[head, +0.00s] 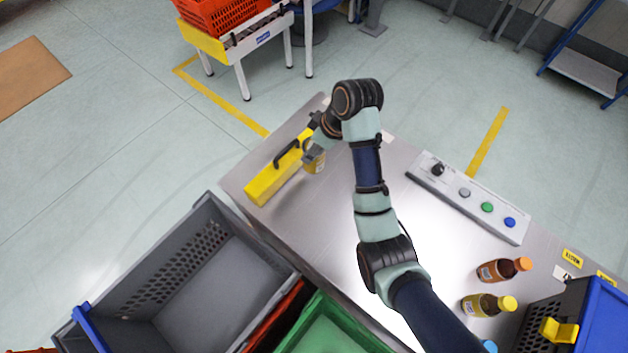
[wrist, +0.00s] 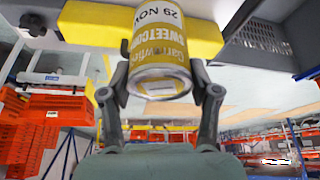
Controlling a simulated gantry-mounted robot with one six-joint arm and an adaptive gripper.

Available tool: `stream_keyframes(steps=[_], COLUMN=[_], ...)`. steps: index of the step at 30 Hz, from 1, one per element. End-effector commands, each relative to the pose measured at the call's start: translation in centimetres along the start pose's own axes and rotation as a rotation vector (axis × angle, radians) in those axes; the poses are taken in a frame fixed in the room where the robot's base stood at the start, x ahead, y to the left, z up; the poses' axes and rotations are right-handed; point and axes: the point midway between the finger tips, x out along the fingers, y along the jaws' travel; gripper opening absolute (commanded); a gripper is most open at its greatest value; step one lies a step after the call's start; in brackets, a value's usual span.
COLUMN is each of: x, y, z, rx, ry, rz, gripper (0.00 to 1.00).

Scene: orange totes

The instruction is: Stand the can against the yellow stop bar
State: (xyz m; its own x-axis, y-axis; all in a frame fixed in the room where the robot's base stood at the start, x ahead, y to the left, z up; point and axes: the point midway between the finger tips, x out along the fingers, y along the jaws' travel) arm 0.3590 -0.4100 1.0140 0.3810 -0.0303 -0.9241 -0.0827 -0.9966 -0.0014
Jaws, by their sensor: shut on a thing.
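The can (wrist: 161,62) is yellow and white with "SWEETCORN" on its label, and it shows upside down in the wrist view. My gripper (wrist: 160,88) is shut on it, one finger on each side. In the head view the can (head: 315,162) is upright at the metal table's far left end, partly hidden by my gripper (head: 314,150). The yellow stop bar (head: 262,188) with a dark handle lies just left of the can. In the wrist view the bar (wrist: 200,34) is right behind the can. I cannot tell whether can and bar touch.
The metal table (head: 330,220) is clear around its middle. A grey tote (head: 205,205) and a green tote (head: 325,325) stand along the near left side.

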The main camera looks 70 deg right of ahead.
Motion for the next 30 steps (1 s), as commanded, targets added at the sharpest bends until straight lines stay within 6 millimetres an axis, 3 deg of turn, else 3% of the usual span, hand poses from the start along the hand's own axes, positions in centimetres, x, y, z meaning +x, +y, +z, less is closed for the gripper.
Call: stream_keyframes(steps=[3, 7, 15, 24, 30], x=[3.8, 6.6, 8.1, 12.9, 13.0], y=[-0.1, 0.0, 0.0, 0.0, 0.0], z=[1.6, 2.7, 3.3, 5.3, 5.3], rx=[0.001, -0.001, -0.001, -0.001, -0.001], ry=[-0.001, 0.000, 0.001, 0.001, 0.002], rz=[-0.001, 0.001, 0.002, 0.001, 0.003], gripper=[0.11, 0.11, 0.11, 0.11, 0.11])
